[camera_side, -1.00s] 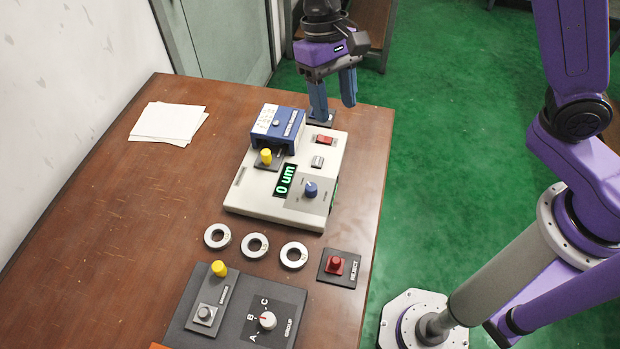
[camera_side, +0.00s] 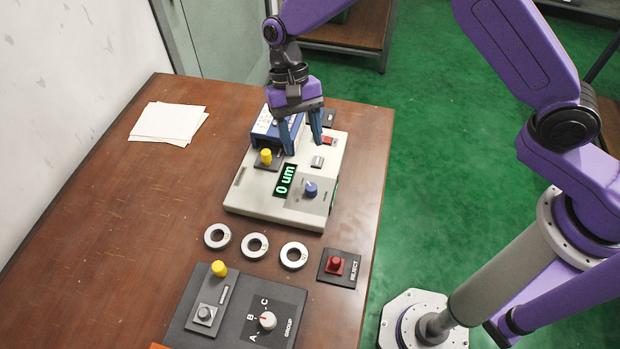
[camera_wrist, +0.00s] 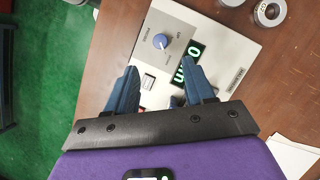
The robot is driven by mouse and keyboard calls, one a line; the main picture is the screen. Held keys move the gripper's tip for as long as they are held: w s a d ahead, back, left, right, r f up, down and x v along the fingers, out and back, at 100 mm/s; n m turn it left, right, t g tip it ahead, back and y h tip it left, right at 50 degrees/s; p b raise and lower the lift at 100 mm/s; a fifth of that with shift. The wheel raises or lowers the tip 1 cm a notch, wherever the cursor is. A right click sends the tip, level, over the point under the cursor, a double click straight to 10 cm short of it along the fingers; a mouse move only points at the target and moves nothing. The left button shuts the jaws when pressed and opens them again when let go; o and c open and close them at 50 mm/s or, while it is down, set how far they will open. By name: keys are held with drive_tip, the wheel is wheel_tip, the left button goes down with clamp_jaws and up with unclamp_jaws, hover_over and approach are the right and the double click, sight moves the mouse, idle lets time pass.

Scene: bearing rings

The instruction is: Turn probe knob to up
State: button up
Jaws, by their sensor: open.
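The blue knob (camera_side: 311,190) with a white pointer mark sits on a grey panel of the light gauge box (camera_side: 250,200), right of the green "0 um" display (camera_side: 286,181).
A blue housing (camera_side: 264,128), a yellow button (camera_side: 266,156) and a red switch (camera_side: 328,140) are close to my fingers. Three rings (camera_side: 255,245), a red reject button (camera_side: 335,265) and a dark control box (camera_side: 232,318) lie in front. Papers (camera_side: 168,122) lie at left.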

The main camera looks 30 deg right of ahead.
sight(311, 187)
drive_tip(key=x, duration=1)
drive_tip(key=shift+s+f, duration=0.1)
drive_tip(key=shift+f, duration=0.2)
clamp_jaws()
